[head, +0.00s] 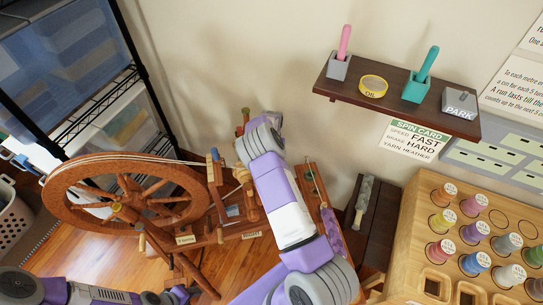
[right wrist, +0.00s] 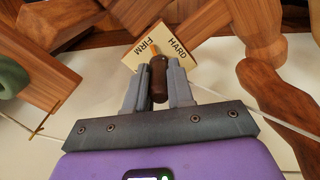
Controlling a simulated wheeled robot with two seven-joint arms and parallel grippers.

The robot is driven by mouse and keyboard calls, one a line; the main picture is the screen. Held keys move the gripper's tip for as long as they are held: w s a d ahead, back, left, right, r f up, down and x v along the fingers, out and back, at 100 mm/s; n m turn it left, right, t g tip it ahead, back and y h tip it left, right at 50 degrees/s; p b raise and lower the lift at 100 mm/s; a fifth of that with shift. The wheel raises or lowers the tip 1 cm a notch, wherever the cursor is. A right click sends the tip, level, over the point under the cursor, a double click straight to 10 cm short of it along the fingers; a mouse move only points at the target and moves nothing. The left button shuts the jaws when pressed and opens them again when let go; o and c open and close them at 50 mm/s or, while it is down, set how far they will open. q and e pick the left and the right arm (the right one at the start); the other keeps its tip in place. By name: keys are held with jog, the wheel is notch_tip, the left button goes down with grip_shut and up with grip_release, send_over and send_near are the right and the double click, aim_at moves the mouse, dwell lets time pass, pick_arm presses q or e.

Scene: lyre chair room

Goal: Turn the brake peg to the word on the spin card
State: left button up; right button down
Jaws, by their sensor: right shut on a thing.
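The spin card (head: 416,139) on the wall reads SPEED FAST, BRAKE HARD and YARN HEATHER. The spinning wheel (head: 130,198) stands at the left of the head view. In the right wrist view, the brown brake peg (right wrist: 159,82) is between the fingers of my right gripper (right wrist: 159,88), which is shut on it. Behind it, a pale plate (right wrist: 174,34) shows FIRM and HARD. An orange tip beyond the peg lies between the words, nearer FIRM. In the head view my right arm hides the peg. My left arm is low at the left; its fingers are unclear.
A wall shelf (head: 398,97) holds a pink-handled tool, an OIL tin (head: 373,86), a teal tool and a PARK block (head: 460,103). A wooden rack (head: 416,232) of colored spools stands at right. A bin rack (head: 75,60) stands at left.

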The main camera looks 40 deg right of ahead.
jog(key=m, duration=0.4)
jog(key=shift+m, duration=2.2)
jog(key=c, duration=1)
grip_release()
notch_tip(320, 180, up, 8)
jog(key=p, duration=0.2)
jog(key=shift+f+p, duration=0.2)
jog(key=shift+p, duration=0.15)
